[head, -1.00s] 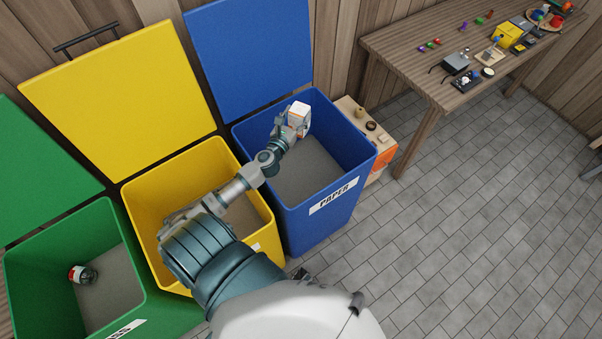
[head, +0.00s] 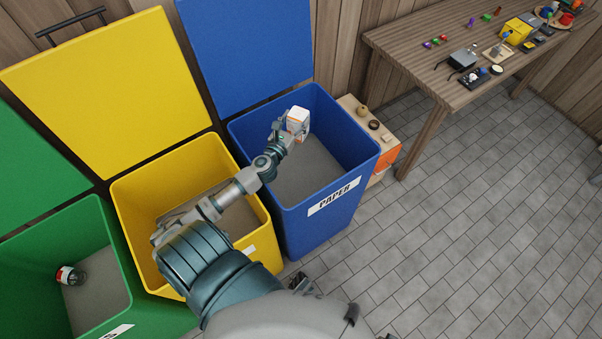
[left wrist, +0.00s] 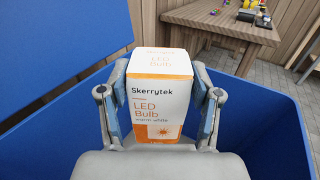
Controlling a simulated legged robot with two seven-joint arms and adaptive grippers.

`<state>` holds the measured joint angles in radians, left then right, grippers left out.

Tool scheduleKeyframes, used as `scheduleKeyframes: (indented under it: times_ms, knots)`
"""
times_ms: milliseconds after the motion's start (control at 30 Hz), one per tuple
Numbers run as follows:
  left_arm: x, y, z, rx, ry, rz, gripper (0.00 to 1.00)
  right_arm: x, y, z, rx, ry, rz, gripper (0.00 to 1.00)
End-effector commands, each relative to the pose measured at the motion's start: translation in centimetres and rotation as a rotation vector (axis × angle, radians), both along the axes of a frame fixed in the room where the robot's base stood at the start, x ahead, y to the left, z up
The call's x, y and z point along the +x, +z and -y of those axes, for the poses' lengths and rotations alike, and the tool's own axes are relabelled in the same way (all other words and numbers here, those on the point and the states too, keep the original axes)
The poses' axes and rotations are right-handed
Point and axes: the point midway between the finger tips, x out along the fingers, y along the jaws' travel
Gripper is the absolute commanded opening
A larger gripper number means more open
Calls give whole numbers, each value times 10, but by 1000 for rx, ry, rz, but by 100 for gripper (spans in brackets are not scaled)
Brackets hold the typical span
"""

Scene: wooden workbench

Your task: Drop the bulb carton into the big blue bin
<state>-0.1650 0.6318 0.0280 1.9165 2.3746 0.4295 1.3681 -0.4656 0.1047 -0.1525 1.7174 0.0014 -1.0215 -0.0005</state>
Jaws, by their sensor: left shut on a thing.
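The bulb carton (head: 298,118) is a small white and orange box. In the left wrist view the carton (left wrist: 158,95) reads "Skerrytek LED Bulb" and sits upright between both fingers. My left gripper (head: 295,128) is shut on it and holds it over the opening of the big blue bin (head: 345,200), near its back part. The bin has a "PAPER" label, its lid is up, and its visible grey floor looks empty. The blue walls also show around the gripper in the left wrist view (left wrist: 262,110). My right gripper is not in view.
A yellow bin (head: 262,255) and a green bin (head: 150,318) stand open to the left; a jar (head: 70,276) lies in the green one. A workbench (head: 420,60) with several items is at the right.

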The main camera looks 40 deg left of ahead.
Motion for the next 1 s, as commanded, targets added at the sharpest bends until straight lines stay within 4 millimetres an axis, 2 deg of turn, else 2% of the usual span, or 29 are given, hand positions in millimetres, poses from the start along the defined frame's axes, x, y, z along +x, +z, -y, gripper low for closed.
scheduleKeyframes:
  times_ms: [367,400,500,867,1000]
  knots:
    - [0,-2,-1,0,0,0,30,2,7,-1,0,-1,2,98]
    - [0,-2,0,0,0,0,66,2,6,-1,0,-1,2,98]
    - [0,-2,0,0,0,1,91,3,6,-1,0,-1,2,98]
    - [-2,-2,0,0,0,-1,93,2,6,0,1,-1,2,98]
    - [-16,-4,4,-2,-1,-3,93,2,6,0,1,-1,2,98]
